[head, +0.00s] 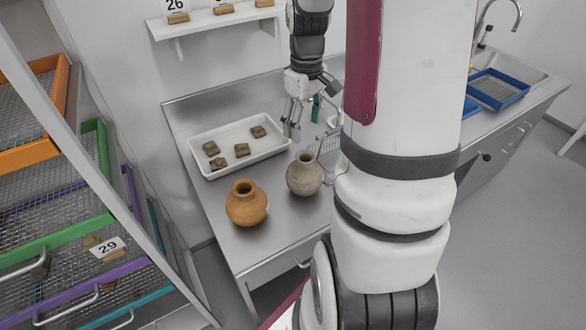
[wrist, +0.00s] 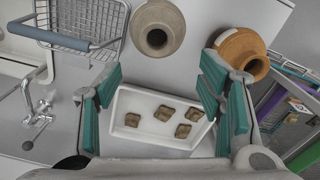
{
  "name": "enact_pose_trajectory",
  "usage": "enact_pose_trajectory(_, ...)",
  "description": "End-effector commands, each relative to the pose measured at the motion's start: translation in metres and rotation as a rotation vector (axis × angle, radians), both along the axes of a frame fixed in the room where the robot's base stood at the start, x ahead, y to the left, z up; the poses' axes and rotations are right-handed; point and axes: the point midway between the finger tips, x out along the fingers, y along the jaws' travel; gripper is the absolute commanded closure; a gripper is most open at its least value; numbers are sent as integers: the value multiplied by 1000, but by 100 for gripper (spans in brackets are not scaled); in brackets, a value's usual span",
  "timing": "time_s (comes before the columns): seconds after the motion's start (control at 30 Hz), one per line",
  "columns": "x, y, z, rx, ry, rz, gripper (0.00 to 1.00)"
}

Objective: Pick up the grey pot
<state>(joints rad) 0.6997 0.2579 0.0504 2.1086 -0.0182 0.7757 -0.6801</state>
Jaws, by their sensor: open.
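The grey pot (head: 304,176), round with a narrow neck and dark mouth, stands upright on the steel counter (head: 285,222). In the wrist view the grey pot (wrist: 158,48) is at the top centre, beyond the fingertips. My gripper (head: 291,130) is above the counter, behind the grey pot and beside the tray's right end, apart from the pot. In the wrist view my gripper (wrist: 161,68) is open, its teal-padded fingers wide apart with nothing held between them.
An orange-brown pot (head: 246,204) stands left of the grey one. A white tray (head: 212,172) with several sherds lies behind them. A wire basket (wrist: 75,45) is close on the grey pot's other side. Mesh drawers (head: 60,245) stand at the left, a shelf (head: 215,20) behind.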

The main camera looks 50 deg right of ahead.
Motion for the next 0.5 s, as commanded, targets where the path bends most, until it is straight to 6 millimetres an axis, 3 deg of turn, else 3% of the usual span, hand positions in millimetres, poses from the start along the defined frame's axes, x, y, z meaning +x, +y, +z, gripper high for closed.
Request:
enact_pose_trajectory(0.23, -1, 1, -48, 3, 4, 1, 38)
enact_pose_trajectory(0.5, -1, 1, -69, 1, 1, 0, 38)
